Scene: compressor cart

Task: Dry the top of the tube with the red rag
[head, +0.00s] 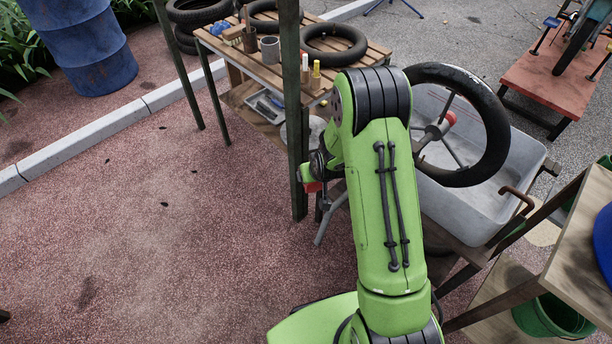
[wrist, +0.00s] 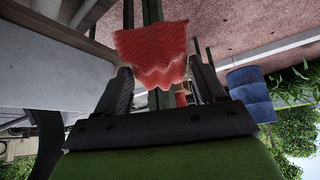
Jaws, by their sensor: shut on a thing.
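The red rag (wrist: 152,48) hangs between the two dark fingers of my gripper (wrist: 160,68) in the wrist view, its lower edge wavy. My gripper is shut on it. In the head view a small red part of the rag (head: 312,187) shows left of my green arm, near a dark table post. The black tube (head: 491,112) stands upright as a ring at the grey tub, right of my arm. Its top (head: 450,73) shows pale marks. The rag is apart from the tube, to its left. My arm hides most of my gripper in the head view.
The grey tub (head: 535,158) stands on a bench. A slatted table (head: 285,75) with tubes, cups and bottles is behind my arm. A wooden shelf (head: 585,235) and a green bucket (head: 553,316) are at right.

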